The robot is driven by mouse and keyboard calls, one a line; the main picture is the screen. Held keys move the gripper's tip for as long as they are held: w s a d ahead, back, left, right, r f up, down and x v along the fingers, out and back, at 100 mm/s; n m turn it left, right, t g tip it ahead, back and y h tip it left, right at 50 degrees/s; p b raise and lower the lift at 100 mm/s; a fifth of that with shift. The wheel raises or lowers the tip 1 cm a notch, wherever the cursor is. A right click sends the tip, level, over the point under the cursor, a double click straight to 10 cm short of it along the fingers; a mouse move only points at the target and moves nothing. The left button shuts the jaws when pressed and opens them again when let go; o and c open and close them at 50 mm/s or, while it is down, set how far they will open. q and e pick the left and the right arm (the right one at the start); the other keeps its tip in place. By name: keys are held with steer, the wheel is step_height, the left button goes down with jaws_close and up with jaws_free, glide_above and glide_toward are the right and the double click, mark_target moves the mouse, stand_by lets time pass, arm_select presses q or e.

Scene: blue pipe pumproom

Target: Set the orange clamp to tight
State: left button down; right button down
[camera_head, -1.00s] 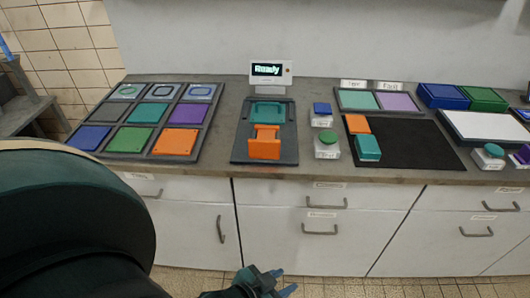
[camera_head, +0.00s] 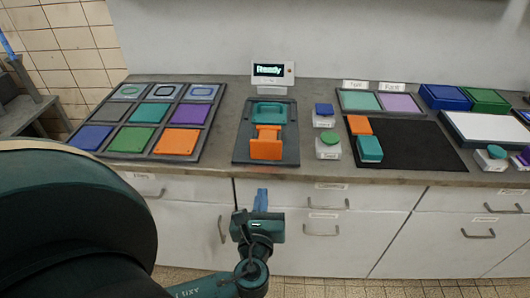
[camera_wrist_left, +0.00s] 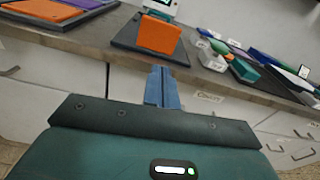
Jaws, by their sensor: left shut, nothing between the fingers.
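The orange clamp (camera_head: 266,146) stands on a dark base plate (camera_head: 284,157) on the counter, in front of a teal block (camera_head: 268,112) on the same plate. In the left wrist view the orange clamp (camera_wrist_left: 158,36) is ahead at the top. My left gripper (camera_head: 261,194) is shut and empty, its blue fingers pointing up at the counter's front edge, below and apart from the clamp. Its fingers also show in the left wrist view (camera_wrist_left: 162,80). My right gripper is not in view.
A small screen (camera_head: 270,70) reading "Ready" stands behind the plate. A compartment tray (camera_head: 199,143) lies left. A green button (camera_head: 328,139), a blue button (camera_head: 324,108) and a black mat (camera_head: 405,153) are right. Drawer handles (camera_head: 328,205) protrude below the counter.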

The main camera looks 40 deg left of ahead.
mark_target(266, 145)
arm_select(q)
steer(key=shift+a+r+m+y, duration=0.15)
steer(key=shift+r+m+y, duration=0.35)
steer(key=shift+r, duration=0.2)
steer(key=shift+w, duration=0.1)
steer(key=shift+t, duration=0.3)
steer(key=p+x, duration=0.1)
steer(key=x, duration=1.3)
steer(key=shift+f+p, duration=0.15)
steer(key=shift+p, duration=0.2)
